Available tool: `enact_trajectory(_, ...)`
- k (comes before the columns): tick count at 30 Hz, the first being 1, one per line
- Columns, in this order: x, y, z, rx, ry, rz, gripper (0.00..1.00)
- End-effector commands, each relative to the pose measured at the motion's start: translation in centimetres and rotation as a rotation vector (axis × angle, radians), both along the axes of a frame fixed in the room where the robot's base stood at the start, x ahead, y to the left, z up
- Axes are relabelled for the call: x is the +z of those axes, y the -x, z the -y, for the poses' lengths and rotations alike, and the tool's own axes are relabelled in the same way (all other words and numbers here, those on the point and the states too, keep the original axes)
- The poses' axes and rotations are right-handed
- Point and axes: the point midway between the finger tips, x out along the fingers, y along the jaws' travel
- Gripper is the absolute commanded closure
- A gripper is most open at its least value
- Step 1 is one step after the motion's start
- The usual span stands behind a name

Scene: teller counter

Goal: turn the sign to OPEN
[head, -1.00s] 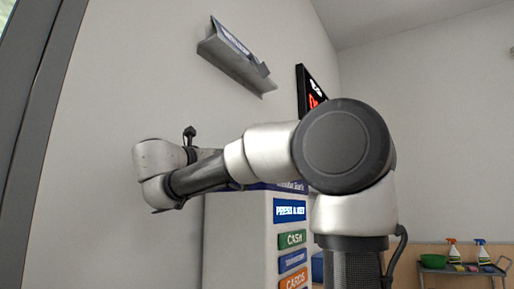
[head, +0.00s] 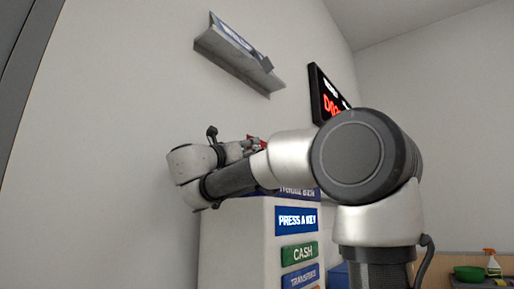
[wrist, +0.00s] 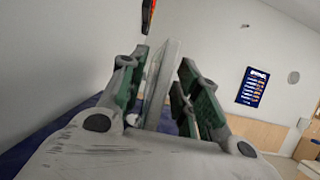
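A thin, pale grey plate (wrist: 160,85) stands nearly edge-on between my fingers in the wrist view, leaning slightly. It may be the sign, but its face and any lettering are turned away. My gripper (wrist: 165,95) has green pads on both sides of the plate, with a gap visible on the left; it looks open around the plate. In the head view my gripper (head: 246,146) is above the kiosk and partly hidden by my arm. I cannot read OPEN or CLOSED on anything held.
A white kiosk (head: 232,240) with coloured key labels stands below my arm. A black display (head: 327,95) with red letters and a grey angled wall bracket (head: 240,58) are on the wall above.

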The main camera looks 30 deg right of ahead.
Motion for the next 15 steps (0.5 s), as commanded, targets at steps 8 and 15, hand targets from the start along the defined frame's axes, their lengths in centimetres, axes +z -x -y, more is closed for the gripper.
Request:
enact_trajectory(8,1.4,-1.1,3.2,-0.001,-0.001,0.000,0.68)
enact_trajectory(15,1.5,-1.3,3.5,0.000,-0.001,0.000,0.68)
